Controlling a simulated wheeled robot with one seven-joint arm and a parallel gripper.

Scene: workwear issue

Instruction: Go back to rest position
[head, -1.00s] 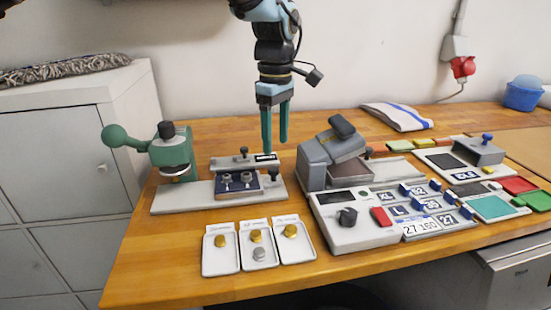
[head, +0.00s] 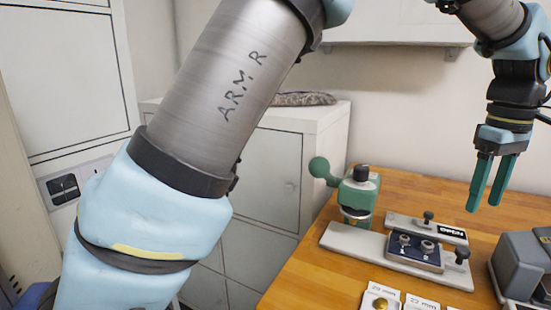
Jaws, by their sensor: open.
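My gripper (head: 486,208) hangs at the upper right of the head view, its two green fingers pointing down, open with nothing between them. It is above the wooden table, clear of the things on it. Below and left of it is the green press (head: 358,196) with a round-ended lever. Near it a grey base plate (head: 345,242) carries a dark blue block (head: 414,264) with two metal studs. My arm crosses the left and top of the view and hides part of the cabinets.
The wooden table (head: 401,187) fills the lower right. A grey machine (head: 519,262) is cut off at the right edge. White trays (head: 380,300) lie at the front. A light cabinet (head: 256,175) with a rolled textile (head: 303,99) on top stands left of the table.

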